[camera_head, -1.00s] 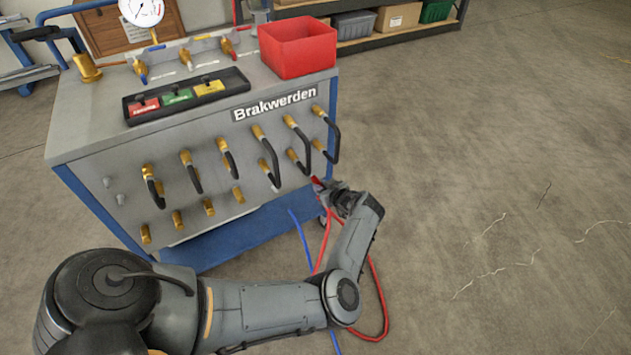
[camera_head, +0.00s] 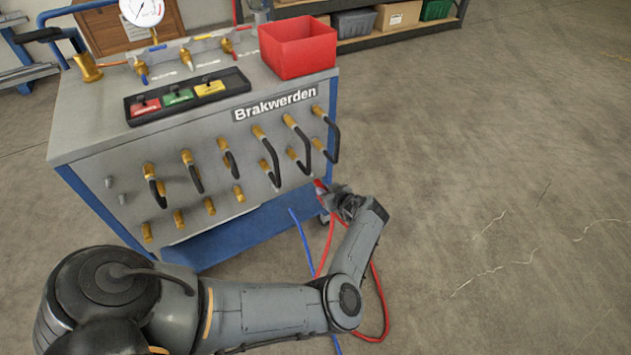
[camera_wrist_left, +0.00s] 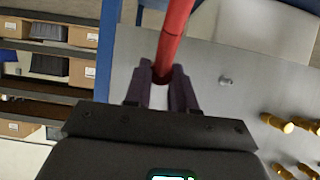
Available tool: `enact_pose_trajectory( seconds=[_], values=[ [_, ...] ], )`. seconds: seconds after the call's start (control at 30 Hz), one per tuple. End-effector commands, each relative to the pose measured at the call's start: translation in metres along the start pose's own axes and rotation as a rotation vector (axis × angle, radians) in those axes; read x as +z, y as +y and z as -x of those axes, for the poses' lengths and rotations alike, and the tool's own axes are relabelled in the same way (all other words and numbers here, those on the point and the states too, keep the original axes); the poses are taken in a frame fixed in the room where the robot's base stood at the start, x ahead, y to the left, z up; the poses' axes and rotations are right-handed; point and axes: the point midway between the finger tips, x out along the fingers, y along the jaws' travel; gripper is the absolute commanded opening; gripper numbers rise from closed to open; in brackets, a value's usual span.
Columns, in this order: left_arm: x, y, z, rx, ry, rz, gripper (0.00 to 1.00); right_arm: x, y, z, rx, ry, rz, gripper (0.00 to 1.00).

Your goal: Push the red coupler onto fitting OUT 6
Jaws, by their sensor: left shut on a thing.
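My left gripper (camera_head: 330,194) is at the lower right corner of the grey test bench (camera_head: 100,115), in front of its panel. In the left wrist view its jaws (camera_wrist_left: 162,92) are shut on the red coupler (camera_wrist_left: 173,40), a red cylinder reaching away past the fingertips. In the head view only a bit of red (camera_head: 319,185) shows at the gripper. Brass fittings stand in two rows on the front panel, such as one at the lower left (camera_head: 147,232); I cannot read which is OUT 6. The coupler is apart from the brass fittings (camera_wrist_left: 280,123) in the wrist view. My right gripper is not seen.
Black looped hoses (camera_head: 333,140) stick out from several fittings. A red hose (camera_head: 383,300) and a blue hose (camera_head: 303,240) hang to the floor near my arm. A red bin (camera_head: 297,48) stands on the bench top. The floor at right is clear.

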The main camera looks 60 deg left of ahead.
Motion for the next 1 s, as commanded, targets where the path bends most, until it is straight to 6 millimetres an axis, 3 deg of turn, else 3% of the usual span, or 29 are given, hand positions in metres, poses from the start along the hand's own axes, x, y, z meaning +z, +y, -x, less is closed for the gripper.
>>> enact_pose_trajectory(
  seconds=[0.73, 1.0],
  values=[
    [0.025, 0.000, 0.047, 0.001, 0.000, -0.001, 0.00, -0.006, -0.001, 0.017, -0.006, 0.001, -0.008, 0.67],
    [0.028, 0.000, 0.052, 0.001, 0.001, -0.001, 0.00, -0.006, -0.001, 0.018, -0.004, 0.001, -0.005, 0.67]
  ],
)
